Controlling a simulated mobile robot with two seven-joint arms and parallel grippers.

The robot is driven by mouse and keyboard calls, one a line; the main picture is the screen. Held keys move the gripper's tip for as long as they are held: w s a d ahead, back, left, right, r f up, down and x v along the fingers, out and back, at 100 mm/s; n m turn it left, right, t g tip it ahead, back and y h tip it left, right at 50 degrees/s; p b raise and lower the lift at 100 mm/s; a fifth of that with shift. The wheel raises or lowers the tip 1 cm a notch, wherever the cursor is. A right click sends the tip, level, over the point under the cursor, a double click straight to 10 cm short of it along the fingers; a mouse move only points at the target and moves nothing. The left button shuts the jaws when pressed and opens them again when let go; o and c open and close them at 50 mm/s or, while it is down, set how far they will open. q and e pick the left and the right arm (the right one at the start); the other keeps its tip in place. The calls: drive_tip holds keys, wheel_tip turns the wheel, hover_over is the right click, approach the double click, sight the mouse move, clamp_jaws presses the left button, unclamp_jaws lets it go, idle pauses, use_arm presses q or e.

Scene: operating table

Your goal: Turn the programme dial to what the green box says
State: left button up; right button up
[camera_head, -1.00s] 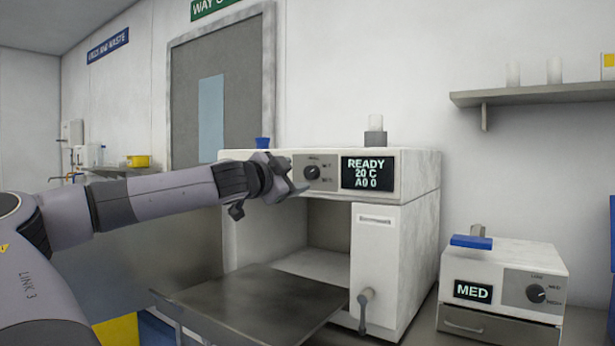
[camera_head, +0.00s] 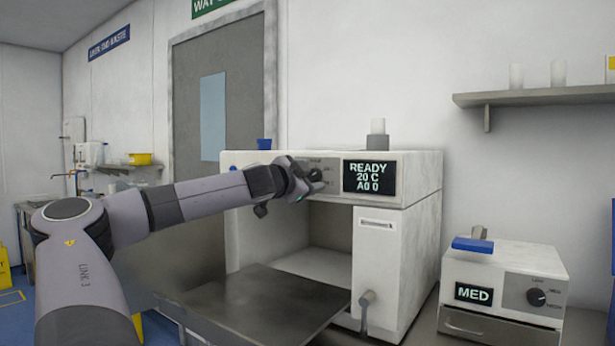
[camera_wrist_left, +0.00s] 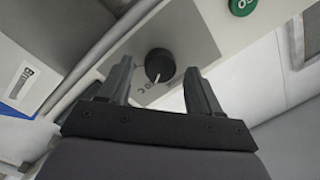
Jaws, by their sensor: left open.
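The dial, a round black knob with a white pointer line, shows in the left wrist view (camera_wrist_left: 160,65) on a grey panel. It belongs to the large white machine (camera_head: 375,240), whose display (camera_head: 370,176) reads READY, 20 C, A0 0 in pale green. My left gripper is at that panel in the head view (camera_head: 318,180) and largely hides the dial there. In the left wrist view its fingers (camera_wrist_left: 158,72) are open on either side of the knob; I cannot tell whether they touch it. I see no green-bodied box. My right gripper is not in view.
A small white box (camera_head: 515,262) at the right has a display (camera_head: 473,292) reading MED and its own black dial (camera_head: 536,297). A flat metal shelf (camera_head: 255,300) juts out below the open chamber. A green button (camera_wrist_left: 243,6) shows in the wrist view.

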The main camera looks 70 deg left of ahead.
use_arm(q)
drive_tip(key=c, duration=1)
drive_tip(key=shift+c, duration=0.2)
drive_tip(key=shift+n, duration=0.3)
drive_tip(key=n, duration=0.2)
drive_tip(key=shift+n, duration=0.3)
drive_tip(key=n, duration=0.2)
drive_tip(key=shift+n+h, duration=0.3)
drive_tip(key=n+b, duration=0.1)
drive_tip(key=n, duration=0.2)
drive_tip(key=shift+a+r+n+h+b, duration=0.1)
drive_tip(key=shift+n+h+b, duration=0.3)
drive_tip(key=shift+n, duration=0.9)
